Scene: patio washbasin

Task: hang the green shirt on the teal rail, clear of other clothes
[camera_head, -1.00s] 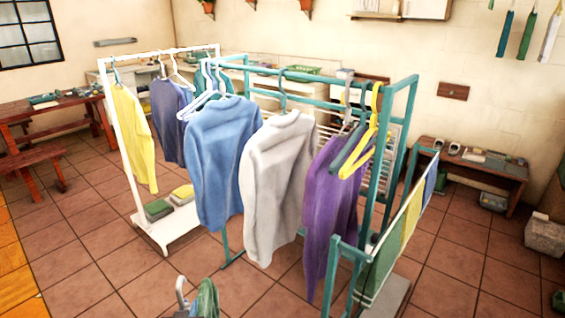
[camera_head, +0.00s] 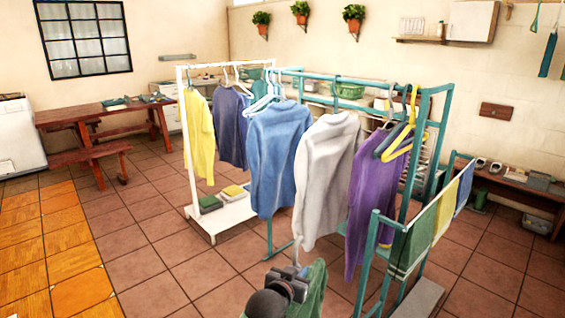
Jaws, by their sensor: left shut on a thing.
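My left gripper (camera_head: 290,284) is at the bottom middle, shut at the hanger (camera_head: 297,254), whose hook stands up above the jaws. The green shirt (camera_head: 313,292) hangs there, mostly cut off by the frame's lower edge. It is in front of and below the teal rail (camera_head: 322,78), apart from it. On the teal rack hang a blue shirt (camera_head: 278,150), a pale grey shirt (camera_head: 325,175) and a purple shirt (camera_head: 375,200). Empty hangers, one of them yellow (camera_head: 402,145), hang at the right end. My right gripper is not in view.
A white rack (camera_head: 189,150) with yellow (camera_head: 200,135) and navy (camera_head: 231,125) shirts stands behind left. A low teal side rail (camera_head: 405,222) carries towels (camera_head: 440,215) at the right. Tiled floor is open at the left.

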